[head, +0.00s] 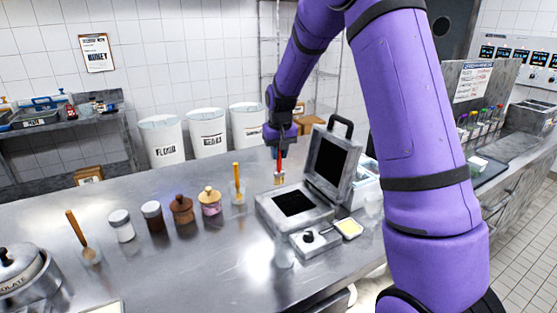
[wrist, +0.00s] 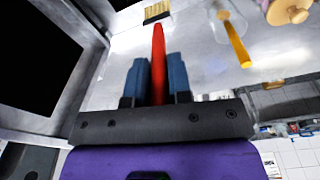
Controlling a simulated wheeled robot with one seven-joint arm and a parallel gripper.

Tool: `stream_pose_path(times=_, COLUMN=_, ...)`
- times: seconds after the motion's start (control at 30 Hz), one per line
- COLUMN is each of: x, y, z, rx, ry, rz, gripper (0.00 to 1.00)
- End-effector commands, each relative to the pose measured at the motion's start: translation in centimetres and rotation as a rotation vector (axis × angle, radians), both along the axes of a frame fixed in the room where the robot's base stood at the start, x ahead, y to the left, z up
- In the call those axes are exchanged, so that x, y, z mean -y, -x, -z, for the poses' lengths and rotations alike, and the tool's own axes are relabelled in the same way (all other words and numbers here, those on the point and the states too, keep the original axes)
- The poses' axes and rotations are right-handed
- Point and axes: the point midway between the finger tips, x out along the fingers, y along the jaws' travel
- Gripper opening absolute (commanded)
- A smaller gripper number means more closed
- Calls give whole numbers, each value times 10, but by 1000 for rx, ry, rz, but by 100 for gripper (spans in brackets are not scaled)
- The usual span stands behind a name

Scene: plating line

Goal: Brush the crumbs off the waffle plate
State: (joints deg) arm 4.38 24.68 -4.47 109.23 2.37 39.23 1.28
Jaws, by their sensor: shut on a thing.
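The waffle maker stands open on the steel counter in the head view, its lid (head: 328,162) raised and its dark lower waffle plate (head: 294,203) facing up. My gripper (head: 276,152) is shut on the red handle of a brush (head: 280,166). The brush hangs upright with its bristles down, near the back left edge of the waffle maker. In the wrist view the blue fingers (wrist: 158,85) close on the red handle (wrist: 158,50), and pale bristles (wrist: 157,11) show at the top. A dark, grey-rimmed part of the waffle maker (wrist: 36,60) fills the left. I cannot make out crumbs.
A glass with a yellow-handled tool (head: 238,190) and several jars (head: 181,210) stand left of the waffle maker. A small grey box with a black knob (head: 309,237) is in front. Bins (head: 206,133) stand behind.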

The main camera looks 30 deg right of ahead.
Motion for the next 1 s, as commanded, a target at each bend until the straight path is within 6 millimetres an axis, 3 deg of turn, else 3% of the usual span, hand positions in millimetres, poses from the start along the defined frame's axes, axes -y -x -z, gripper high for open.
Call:
stream_pose_path(times=0.4, x=1, y=2, z=-33, rx=1, ry=0, rz=-1, gripper=0)
stream_pose_path(times=1.0, x=3, y=2, z=-33, rx=0, ry=0, rz=0, gripper=0)
